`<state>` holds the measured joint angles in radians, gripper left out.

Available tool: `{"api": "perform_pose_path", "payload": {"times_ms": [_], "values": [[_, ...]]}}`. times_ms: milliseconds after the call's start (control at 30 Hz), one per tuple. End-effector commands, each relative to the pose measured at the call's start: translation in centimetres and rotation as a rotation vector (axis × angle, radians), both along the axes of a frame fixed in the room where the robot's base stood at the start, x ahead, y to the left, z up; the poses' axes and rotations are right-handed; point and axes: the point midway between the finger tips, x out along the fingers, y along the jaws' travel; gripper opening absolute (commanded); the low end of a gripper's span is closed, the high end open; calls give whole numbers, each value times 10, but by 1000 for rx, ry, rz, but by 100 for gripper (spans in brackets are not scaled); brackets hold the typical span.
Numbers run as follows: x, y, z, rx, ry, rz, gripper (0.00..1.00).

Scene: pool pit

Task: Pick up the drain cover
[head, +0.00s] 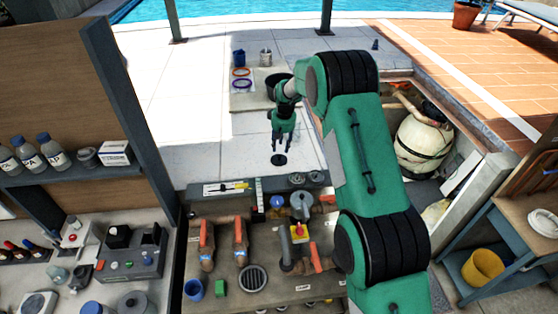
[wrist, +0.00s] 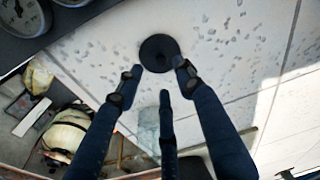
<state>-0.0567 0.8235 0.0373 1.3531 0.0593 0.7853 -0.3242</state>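A round black disc (head: 279,160) lies on the pale paving just below my gripper (head: 282,147). It also shows in the wrist view (wrist: 159,52), between and just beyond the tips of my gripper (wrist: 157,77). The fingers are spread, with nothing between them, and appear above the disc; the exact gap is unclear. A round slotted grate (head: 252,279) sits in the brown pipe panel, nearer to me. I cannot tell for certain which of the two is the drain cover.
The panel (head: 220,292) carries orange-handled valves (head: 240,236), pipes and gauges (head: 297,179). A mat (head: 243,100) with rings and a dark bowl lies beyond my gripper. A pit with a pale tank (head: 423,146) is at right. Paving left of the disc is clear.

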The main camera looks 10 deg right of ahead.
Motion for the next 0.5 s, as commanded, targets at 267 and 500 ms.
{"api": "perform_pose_path", "payload": {"times_ms": [267,500], "values": [[2,1,-14,0,0,0,37],[2,1,-14,0,0,0,37]]}}
